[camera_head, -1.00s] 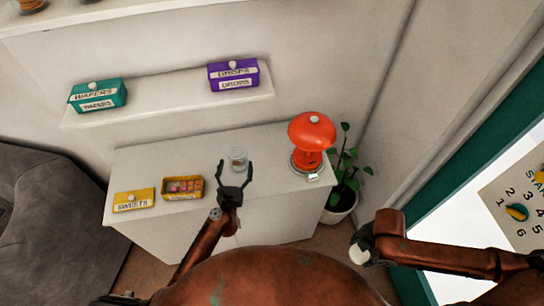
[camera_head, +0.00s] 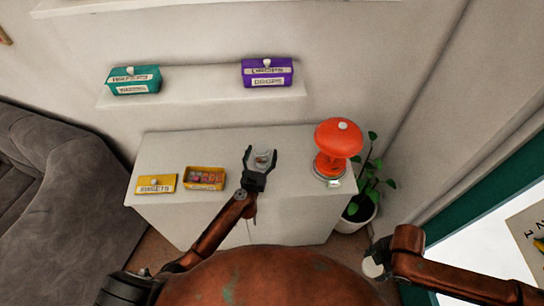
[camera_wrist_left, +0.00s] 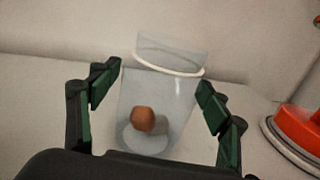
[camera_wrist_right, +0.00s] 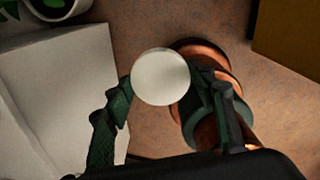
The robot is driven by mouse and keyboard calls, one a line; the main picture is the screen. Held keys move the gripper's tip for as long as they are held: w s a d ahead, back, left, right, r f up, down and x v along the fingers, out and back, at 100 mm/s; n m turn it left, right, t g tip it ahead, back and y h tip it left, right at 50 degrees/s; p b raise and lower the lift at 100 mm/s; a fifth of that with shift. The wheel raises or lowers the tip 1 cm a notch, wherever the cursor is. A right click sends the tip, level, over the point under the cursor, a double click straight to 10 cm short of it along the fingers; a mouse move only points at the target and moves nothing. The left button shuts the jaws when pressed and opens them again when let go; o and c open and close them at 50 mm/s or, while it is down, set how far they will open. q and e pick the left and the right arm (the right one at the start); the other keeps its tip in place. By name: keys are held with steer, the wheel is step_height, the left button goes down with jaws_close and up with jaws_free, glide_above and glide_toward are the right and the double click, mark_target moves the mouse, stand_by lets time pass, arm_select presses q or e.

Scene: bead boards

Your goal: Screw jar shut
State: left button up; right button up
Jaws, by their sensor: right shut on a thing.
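A clear glass jar (camera_head: 264,157) stands upright on the white cabinet. In the left wrist view the jar (camera_wrist_left: 150,110) has a pale ring at its neck and a brown ball inside. My left gripper (camera_head: 262,158) is open, with its fingers on either side of the jar; gaps show between fingers and glass. My right gripper (camera_wrist_right: 160,95) is shut on a round white lid (camera_wrist_right: 160,76). The lid also shows in the head view (camera_head: 373,267), low on the right, away from the jar.
The white cabinet (camera_head: 290,205) also holds a red lamp (camera_head: 336,147), an open yellow box of sweets (camera_head: 204,178) and a yellow lid (camera_head: 157,184). Teal (camera_head: 134,81) and purple (camera_head: 267,72) boxes sit on the shelf above. A potted plant (camera_head: 361,209) stands at right.

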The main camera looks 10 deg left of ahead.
mark_target(262, 143)
arm_select(q)
steer(key=c, duration=1.4)
steer(key=shift+o, duration=0.2)
steer(key=shift+r, duration=0.55)
arm_select(e)
steer(key=shift+r, duration=0.3)
arm_select(q)
step_height(262, 143, up, 3)
steer(key=shift+s+a+f+p, duration=0.15)
steer(key=shift+p, duration=0.8)
arm_select(e)
steer(key=shift+r, duration=0.75)
step_height(262, 143, up, 2)
steer(key=shift+r+p, duration=0.2)
steer(key=shift+p, duration=1)
arm_select(q)
steer(key=s+a+r, duration=0.7)
steer(key=s+r, duration=0.2)
steer(key=s, duration=0.2)
steer(key=shift+s+r, duration=0.15)
steer(key=shift+s, duration=0.15)
